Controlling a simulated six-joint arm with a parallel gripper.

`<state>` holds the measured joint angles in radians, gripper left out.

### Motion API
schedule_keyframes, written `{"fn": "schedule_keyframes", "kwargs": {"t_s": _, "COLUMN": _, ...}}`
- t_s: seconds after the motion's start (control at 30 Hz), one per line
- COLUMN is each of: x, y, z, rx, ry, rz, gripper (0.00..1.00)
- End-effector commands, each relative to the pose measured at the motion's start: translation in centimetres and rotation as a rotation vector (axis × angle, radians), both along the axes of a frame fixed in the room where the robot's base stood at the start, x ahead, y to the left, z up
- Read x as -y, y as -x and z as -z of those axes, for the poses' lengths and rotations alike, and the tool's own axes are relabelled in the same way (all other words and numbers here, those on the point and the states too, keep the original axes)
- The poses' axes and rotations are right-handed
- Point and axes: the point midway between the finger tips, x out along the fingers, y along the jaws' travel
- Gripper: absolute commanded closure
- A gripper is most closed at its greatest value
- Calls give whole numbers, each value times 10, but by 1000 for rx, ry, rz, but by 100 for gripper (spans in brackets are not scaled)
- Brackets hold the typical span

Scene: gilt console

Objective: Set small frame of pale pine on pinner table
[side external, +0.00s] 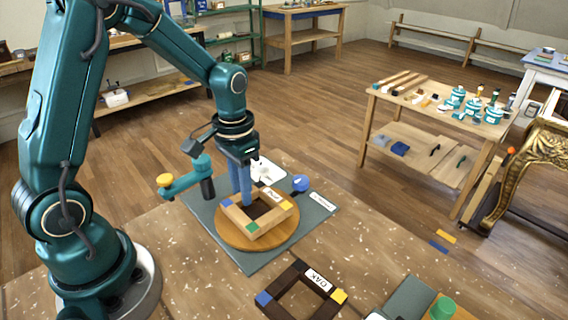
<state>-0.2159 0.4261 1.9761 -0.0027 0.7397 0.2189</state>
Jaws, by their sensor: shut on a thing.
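The small pale pine frame (238,216) is a square of light wood with blue, yellow and green corner marks and a white label. It lies over a round wooden disc (232,237), which stands on a grey-green base plate (253,263) with a small white label at its right; I take this to be the pinner table. My gripper (243,202) points straight down, its blue fingers shut on the frame's far left side. The frame looks level, within the disc's outline. I cannot tell whether it touches the disc. The fingertips are partly hidden.
A teal swing arm with a yellow knob (165,180) stands at the plate's left, close to my gripper. A blue round knob (300,184) is at the right.

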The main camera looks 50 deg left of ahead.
Motion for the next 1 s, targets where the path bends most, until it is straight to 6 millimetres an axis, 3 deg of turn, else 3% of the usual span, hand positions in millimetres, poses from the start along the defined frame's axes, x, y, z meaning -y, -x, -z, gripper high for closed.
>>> {"fn": "schedule_keyframes", "kwargs": {"t_s": 0.83, "x": 0, "y": 0, "z": 4, "rx": 0, "ry": 0, "rz": 0, "gripper": 100}}
{"fn": "schedule_keyframes", "kwargs": {"t_s": 0.87, "x": 0, "y": 0, "z": 4, "rx": 0, "ry": 0, "rz": 0, "gripper": 63}}
{"fn": "schedule_keyframes", "kwargs": {"t_s": 0.9, "x": 0, "y": 0, "z": 4, "rx": 0, "ry": 0, "rz": 0, "gripper": 48}}
{"fn": "schedule_keyframes", "kwargs": {"t_s": 0.93, "x": 0, "y": 0, "z": 4, "rx": 0, "ry": 0, "rz": 0, "gripper": 40}}
{"fn": "schedule_keyframes", "kwargs": {"t_s": 1.0, "x": 0, "y": 0, "z": 4, "rx": 0, "ry": 0, "rz": 0, "gripper": 40}}
